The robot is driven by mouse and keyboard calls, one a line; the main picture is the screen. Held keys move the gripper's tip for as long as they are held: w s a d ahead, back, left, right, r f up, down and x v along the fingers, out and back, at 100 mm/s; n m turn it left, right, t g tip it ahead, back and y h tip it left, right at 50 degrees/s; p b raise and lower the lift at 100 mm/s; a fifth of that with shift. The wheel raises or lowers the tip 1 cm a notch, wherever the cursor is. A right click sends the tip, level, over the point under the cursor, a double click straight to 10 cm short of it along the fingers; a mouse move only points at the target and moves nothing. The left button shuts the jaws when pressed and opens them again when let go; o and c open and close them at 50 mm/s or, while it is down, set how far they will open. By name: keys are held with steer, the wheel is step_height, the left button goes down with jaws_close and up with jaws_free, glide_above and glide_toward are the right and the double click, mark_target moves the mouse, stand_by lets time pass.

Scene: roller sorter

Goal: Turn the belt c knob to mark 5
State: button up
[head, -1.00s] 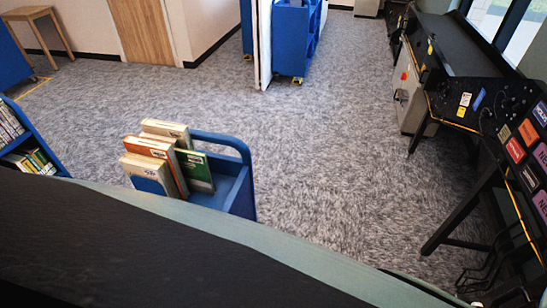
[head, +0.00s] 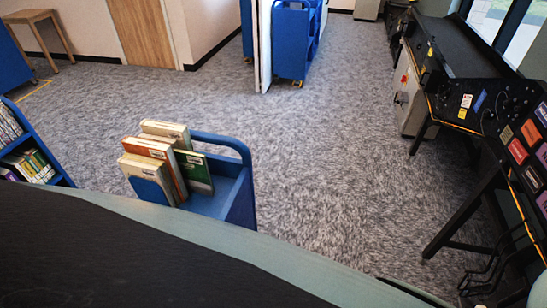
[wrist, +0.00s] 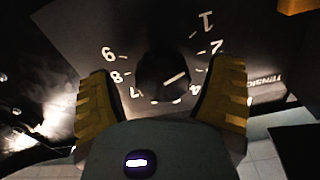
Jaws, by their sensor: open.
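A round dark knob (wrist: 160,72) with a white pointer line shows in the middle of the wrist view. Its line points right and slightly up, on the side of the 2 and 4 marks. Pale numerals 1, 2, 4, 7, 8 and 9 ring it on a dark panel (wrist: 75,45); the 5 is not readable. My gripper (wrist: 164,82) is open, with one yellow-and-black finger on each side of the knob and gaps between. No belt letter is readable. The head view does not show my gripper.
The dark sorter (head: 455,48) with coloured labels stands along the right, on black legs. A blue cart (head: 238,195) with several books stands near, left of centre. More blue carts (head: 291,45) stand at the back. The carpet (head: 340,150) between is clear.

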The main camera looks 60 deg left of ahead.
steer(key=shift+w, duration=0.3)
steer(key=c, duration=1.2)
